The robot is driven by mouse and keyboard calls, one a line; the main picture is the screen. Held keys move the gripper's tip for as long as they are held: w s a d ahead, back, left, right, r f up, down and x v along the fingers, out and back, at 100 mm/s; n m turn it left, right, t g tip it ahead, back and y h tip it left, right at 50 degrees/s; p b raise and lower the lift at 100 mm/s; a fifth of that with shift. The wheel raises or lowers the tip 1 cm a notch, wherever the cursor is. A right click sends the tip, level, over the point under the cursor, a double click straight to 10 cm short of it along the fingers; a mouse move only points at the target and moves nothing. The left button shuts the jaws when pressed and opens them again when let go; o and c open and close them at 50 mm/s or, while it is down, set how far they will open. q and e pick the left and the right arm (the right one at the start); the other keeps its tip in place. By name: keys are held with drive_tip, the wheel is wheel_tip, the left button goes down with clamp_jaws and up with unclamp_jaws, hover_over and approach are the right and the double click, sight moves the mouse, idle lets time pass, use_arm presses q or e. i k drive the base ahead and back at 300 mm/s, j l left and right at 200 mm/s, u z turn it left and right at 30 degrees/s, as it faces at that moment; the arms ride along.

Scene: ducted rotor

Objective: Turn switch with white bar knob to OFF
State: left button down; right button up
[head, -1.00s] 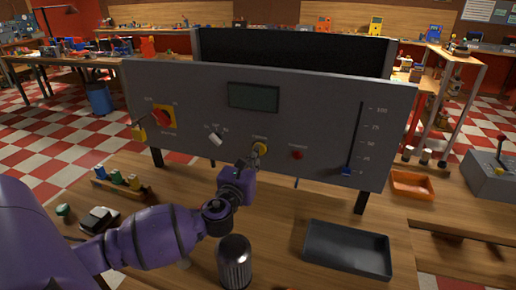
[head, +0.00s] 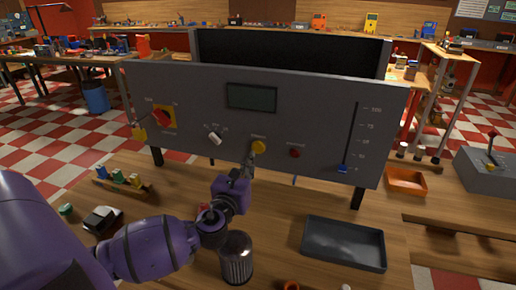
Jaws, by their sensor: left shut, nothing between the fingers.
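The switch with the white bar knob (head: 215,138) is on the grey panel (head: 330,133), left of centre and below the display. Its bar is tilted, with the upper end to the left. The small labels around it are too blurred to read. My left gripper (head: 251,158) is shut and empty, just below the yellow button (head: 258,146) and to the right of the white knob. I cannot tell whether it touches the panel. My right gripper is not in view.
A red rotary switch (head: 161,118) on a yellow plate, a red button (head: 294,153) and a blue slider (head: 343,168) share the panel. A dark tray (head: 343,262), a ribbed dark cylinder (head: 236,262) and an orange bin (head: 405,181) stand on the bench.

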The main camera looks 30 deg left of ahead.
sight(215, 137)
drive_tip(key=k+j, duration=0.1)
drive_tip(key=k, duration=0.4)
drive_tip(key=k+j, duration=0.15)
drive_tip(key=k, duration=0.35)
